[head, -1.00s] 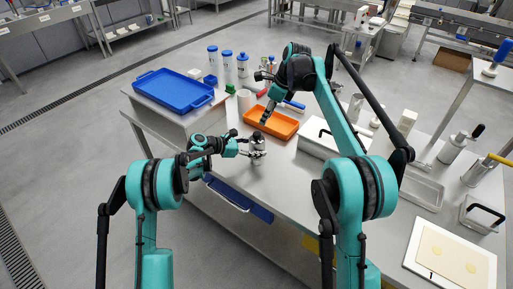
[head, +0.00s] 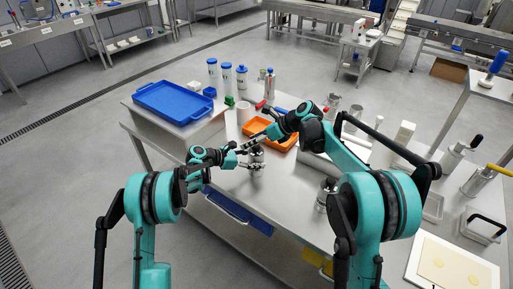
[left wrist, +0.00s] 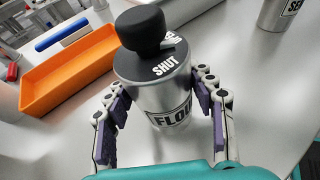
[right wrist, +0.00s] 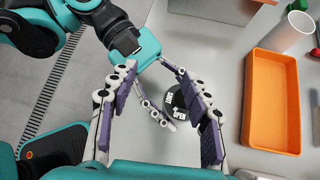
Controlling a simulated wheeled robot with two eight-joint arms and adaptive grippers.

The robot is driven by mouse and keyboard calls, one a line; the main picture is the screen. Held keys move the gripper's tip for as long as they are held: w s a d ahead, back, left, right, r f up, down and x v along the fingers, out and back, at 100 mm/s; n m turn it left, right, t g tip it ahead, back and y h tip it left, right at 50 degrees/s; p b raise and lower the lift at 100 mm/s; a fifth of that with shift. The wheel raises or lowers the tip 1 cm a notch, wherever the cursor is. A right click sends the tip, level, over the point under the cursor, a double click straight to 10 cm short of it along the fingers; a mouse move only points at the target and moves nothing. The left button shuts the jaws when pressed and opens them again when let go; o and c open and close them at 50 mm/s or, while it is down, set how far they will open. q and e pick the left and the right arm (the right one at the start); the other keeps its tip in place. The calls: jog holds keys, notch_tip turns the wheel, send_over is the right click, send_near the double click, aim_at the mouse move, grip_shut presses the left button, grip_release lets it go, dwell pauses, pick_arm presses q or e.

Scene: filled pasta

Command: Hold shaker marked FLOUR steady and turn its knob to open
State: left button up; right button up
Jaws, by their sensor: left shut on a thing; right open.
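The FLOUR shaker (head: 257,160) stands on the steel table. In the left wrist view its metal body (left wrist: 160,98) shows part of the FLOUR label, with a black knob (left wrist: 143,28) on a dark lid marked SHUT. A second lid word is partly hidden by the knob. My left gripper (left wrist: 160,82) is shut around the body, one finger on each side. My right gripper (head: 252,144) is open, close to the shaker's top. In the right wrist view the lid (right wrist: 178,106) shows beyond its spread fingers (right wrist: 157,70), partly covered by the right finger.
An orange tray (left wrist: 66,74) lies behind the shaker. A second labelled metal shaker (left wrist: 277,12) stands to the right. A blue tray (head: 174,104) and blue-capped bottles (head: 241,77) are at the back left. A white cylinder (right wrist: 291,33) stands near the orange tray.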

aim_at(259, 148)
jog(key=s+d+f+m+t+y, duration=0.1)
jog(key=s+d+f+m+t, duration=0.35)
jog(key=s+d+t, duration=0.5)
jog(key=shift+t, duration=0.95)
jog(key=x, duration=1.4)
jog(key=shift+w+f, duration=0.4)
jog(key=shift+w, duration=0.05)
jog(key=shift+n, duration=0.25)
grip_shut()
